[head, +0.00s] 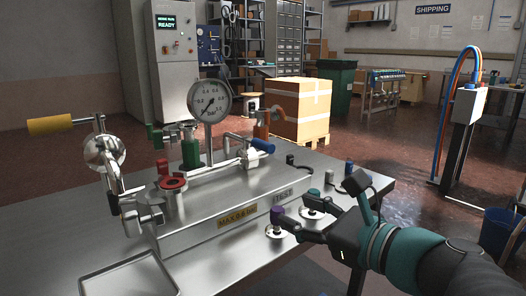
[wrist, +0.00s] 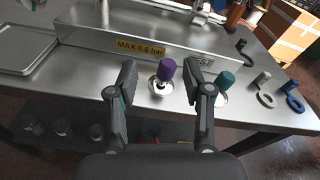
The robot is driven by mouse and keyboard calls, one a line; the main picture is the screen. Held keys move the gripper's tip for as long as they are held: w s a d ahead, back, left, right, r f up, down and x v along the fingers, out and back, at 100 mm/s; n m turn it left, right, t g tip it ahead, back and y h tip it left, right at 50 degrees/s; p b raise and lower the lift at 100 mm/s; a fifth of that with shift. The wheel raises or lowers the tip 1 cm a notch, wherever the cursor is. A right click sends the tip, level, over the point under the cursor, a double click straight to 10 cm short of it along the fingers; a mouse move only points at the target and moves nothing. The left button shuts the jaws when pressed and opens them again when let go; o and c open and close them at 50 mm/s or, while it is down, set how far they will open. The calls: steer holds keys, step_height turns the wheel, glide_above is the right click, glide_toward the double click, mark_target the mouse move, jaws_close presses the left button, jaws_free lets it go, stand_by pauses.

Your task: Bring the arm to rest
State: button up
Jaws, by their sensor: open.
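My gripper (head: 304,220) is at the front right of the steel bench, low over its top, with my arm reaching in from the lower right. In the wrist view my gripper (wrist: 160,75) has its two dark fingers spread wide and holds nothing. A purple-capped piece (wrist: 166,72) stands upright on a pale round base and appears in the gap between the fingers. Contact with it cannot be made out. A teal-capped piece (wrist: 224,80) stands just right of the right finger. The purple cap (head: 277,214) also shows in the head view, by the fingertips.
A steel box (head: 197,236) labelled "MAX 0.6 bar" carries a gauge (head: 209,102) and valves. A grey tray (head: 128,274) lies at the front left. Hooked pieces (wrist: 292,98) lie at the right. A cardboard carton (head: 299,110) is behind the bench.

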steer(key=s+d+f+n+g+h+p, duration=0.1)
steer(key=s+d+f+n+g+h, duration=0.2)
steer(key=f+n, duration=0.5)
steer(key=s+d+f+n+g+h, duration=0.4)
steer(key=s+d+f+n+h, duration=0.2)
steer(key=n, duration=1.1)
steer(key=shift+s+f+h+p, duration=0.2)
steer(key=shift+f+h+p, duration=0.15)
steer(key=shift+f+h, duration=0.45)
steer(key=shift+d, duration=0.1)
